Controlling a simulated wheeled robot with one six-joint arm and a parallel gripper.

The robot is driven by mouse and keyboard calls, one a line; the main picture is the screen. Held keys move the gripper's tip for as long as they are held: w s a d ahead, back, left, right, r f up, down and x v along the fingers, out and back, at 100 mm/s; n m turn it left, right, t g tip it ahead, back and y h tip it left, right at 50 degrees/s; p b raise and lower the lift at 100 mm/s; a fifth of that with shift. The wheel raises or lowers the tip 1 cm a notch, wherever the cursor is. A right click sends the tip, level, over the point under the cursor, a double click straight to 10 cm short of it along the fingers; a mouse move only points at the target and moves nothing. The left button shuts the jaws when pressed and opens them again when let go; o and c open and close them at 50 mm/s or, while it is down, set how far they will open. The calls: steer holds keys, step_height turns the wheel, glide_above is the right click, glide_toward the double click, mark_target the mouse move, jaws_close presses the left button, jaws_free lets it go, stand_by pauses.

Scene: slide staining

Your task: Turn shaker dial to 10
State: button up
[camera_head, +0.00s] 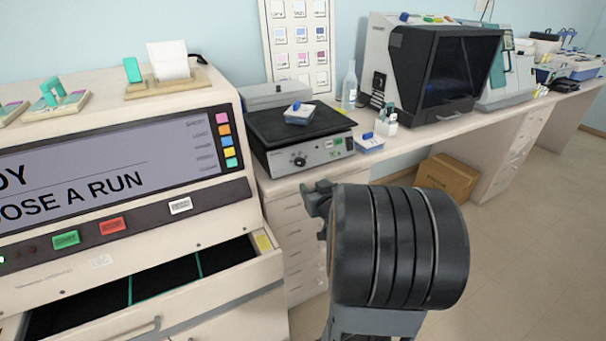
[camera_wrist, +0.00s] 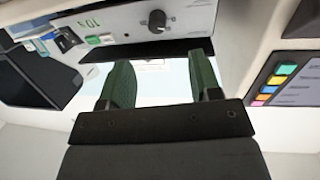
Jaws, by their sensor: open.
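The shaker (camera_head: 270,158) stands on the bench, with a black platform on top. Its round black dial (camera_head: 299,161) is on the front panel, and it also shows large in the wrist view (camera_wrist: 157,21). Its setting is too small to read. My gripper (camera_head: 318,198) is below and slightly right of the dial in the head view, partly hidden by my dark wrist. In the wrist view, the two green fingers of my gripper (camera_wrist: 163,80) are apart with nothing between them. The dial lies beyond the fingertips, apart from them.
A blue-lidded box (camera_head: 299,114) sits on the shaker platform. A small container (camera_head: 369,143) and a clear bottle (camera_head: 349,86) stand to the right. The staining machine (camera_head: 232,110) with an open drawer (camera_head: 165,290) is close on the left.

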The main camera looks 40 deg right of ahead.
mark_target(302, 165)
steer(key=w+d, duration=0.1)
steer(key=w, duration=0.3)
steer(key=w+d+t, duration=0.1)
steer(key=w+d, duration=0.1)
steer(key=w, duration=0.2)
steer(key=w+d+f+t+y, duration=0.1)
steer(key=w, duration=0.3)
steer(key=shift+d, duration=0.25)
steer(key=shift+c, duration=0.5)
steer(key=c, duration=0.8)
steer(key=shift+c, duration=0.2)
